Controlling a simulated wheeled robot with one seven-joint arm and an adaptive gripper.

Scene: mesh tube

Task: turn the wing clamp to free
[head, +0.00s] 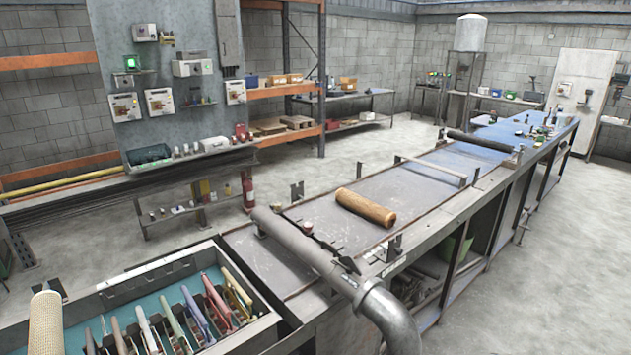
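A long workbench (300,285) runs from the near middle to the far right. A grey roller or pipe (295,240) lies across its near end, with a grey elbow pipe (388,318) below its right end. A small dark lever-like part (343,258) sits beside the pipe; it may be the wing clamp, but its turn position is too small to tell. An orange-tan mesh tube (365,207) lies on the bench top beyond it. My gripper is not in view.
A rail (432,170) and a dark roller (482,141) cross the bench farther back. The floor to the right is clear.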

